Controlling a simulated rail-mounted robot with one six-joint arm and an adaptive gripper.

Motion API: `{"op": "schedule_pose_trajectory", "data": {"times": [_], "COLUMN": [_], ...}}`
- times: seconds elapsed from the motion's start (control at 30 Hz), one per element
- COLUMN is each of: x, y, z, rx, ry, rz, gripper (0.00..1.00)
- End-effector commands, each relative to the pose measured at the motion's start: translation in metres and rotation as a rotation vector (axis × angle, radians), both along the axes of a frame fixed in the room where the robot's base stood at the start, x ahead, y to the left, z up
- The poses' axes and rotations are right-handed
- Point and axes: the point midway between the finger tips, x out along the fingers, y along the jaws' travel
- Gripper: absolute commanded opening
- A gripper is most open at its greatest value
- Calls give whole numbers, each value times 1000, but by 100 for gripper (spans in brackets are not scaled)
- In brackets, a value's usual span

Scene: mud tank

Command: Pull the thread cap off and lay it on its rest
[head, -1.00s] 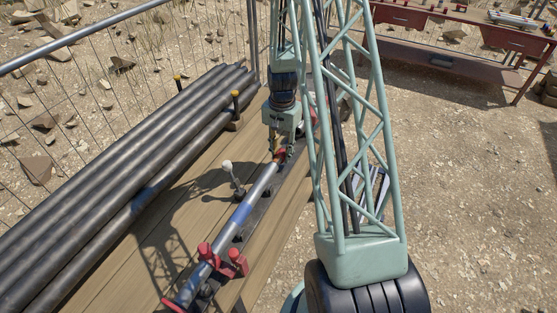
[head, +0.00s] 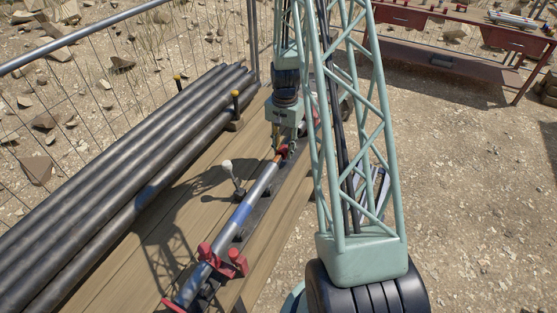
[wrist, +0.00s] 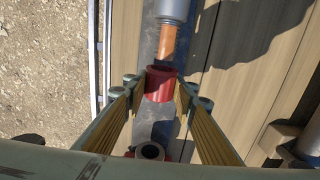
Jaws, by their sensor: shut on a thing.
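The red thread cap (wrist: 160,84) is between the two fingers of my gripper (wrist: 158,92), which is shut on it. In the head view the gripper (head: 289,149) is low over the far end of the pipe (head: 240,213). The copper-coloured thread (wrist: 168,42) of the pipe shows bare just ahead of the cap. The cap is in line with the thread; I cannot tell whether its mouth still overlaps the thread tip. A dark round socket (wrist: 150,151) lies below the cap in the wrist view; I cannot tell whether it is the rest.
Red clamps (head: 230,262) hold the pipe's near end. A white-knobbed lever (head: 229,166) stands on the wooden deck (head: 150,232) left of the pipe. Several dark pipes (head: 130,150) are stacked farther left, beside a mesh fence (head: 95,55).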

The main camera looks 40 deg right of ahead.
Motion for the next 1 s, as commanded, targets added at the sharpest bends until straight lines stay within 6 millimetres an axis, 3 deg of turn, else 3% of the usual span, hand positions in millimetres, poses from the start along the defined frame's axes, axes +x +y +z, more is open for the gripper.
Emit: {"op": "schedule_pose_trajectory", "data": {"times": [0.47, 1.0], "x": [0, 0], "y": [0, -1], "z": [2, 27], "rx": [0, 0], "ry": [0, 0], "rz": [0, 0], "gripper": [18, 18]}}
